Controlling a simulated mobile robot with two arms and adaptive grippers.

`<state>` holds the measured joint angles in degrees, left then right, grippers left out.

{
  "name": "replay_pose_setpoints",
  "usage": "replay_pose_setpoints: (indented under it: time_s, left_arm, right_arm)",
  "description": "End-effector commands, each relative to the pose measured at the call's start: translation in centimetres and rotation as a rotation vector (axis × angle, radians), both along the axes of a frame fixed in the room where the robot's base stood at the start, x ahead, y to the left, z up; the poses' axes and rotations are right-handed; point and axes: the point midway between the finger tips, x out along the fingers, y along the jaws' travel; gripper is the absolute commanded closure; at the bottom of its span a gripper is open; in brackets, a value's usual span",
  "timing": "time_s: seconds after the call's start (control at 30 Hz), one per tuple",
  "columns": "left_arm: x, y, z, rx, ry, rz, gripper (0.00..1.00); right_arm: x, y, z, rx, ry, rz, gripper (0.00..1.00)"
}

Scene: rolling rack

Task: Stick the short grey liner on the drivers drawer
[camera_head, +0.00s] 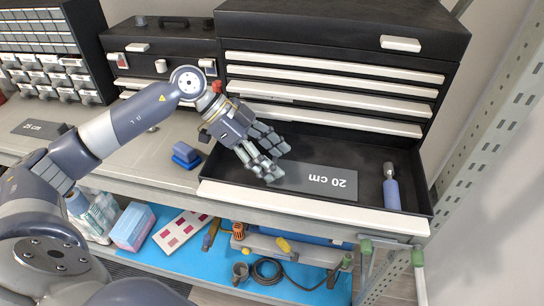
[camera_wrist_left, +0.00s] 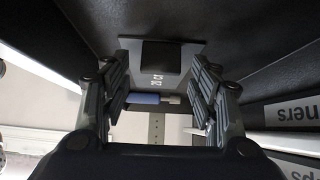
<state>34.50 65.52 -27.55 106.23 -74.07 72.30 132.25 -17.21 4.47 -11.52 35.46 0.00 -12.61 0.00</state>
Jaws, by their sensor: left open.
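The short grey liner (camera_head: 325,184), marked "20 cm", lies in the open black drawer (camera_head: 290,202) near its front. In the left wrist view the liner (camera_wrist_left: 185,62) carries a dark square block (camera_wrist_left: 160,53). A driver with a blue-grey handle (camera_head: 391,192) lies in the drawer's right part; it also shows in the wrist view (camera_wrist_left: 147,98). My left gripper (camera_head: 268,158) is open over the liner's left end and hides part of it. The block appears between its fingers (camera_wrist_left: 160,92), with no clear contact. My right gripper is not in view.
A longer grey liner (camera_head: 35,128) marked "25 cm" lies on the bench at left. A blue block (camera_head: 186,155) sits left of the drawer. Shut drawers (camera_head: 330,90) rise behind. Tools fill the blue lower shelf (camera_head: 200,262). A perforated post (camera_head: 500,110) stands at right.

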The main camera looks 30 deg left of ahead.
Motion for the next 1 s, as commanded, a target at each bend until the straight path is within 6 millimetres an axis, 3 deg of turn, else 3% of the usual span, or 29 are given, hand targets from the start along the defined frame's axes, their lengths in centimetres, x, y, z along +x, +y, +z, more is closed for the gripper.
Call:
replay_pose_setpoints:
  time_s: [0.17, 0.6, 1.0]
  left_arm:
    - [-0.2, 0.9, 0.8, 0.002, 0.0, 0.002, 0.44]
    - [-1.9, 6.8, 6.9, 0.002, -0.002, 0.004, 0.44]
    - [-2.4, 8.2, 8.4, -0.001, -0.001, -0.001, 0.44]
  right_arm:
    - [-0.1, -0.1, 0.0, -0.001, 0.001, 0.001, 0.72]
    - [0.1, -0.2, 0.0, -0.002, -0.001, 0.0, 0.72]
    - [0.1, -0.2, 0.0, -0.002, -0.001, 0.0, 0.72]
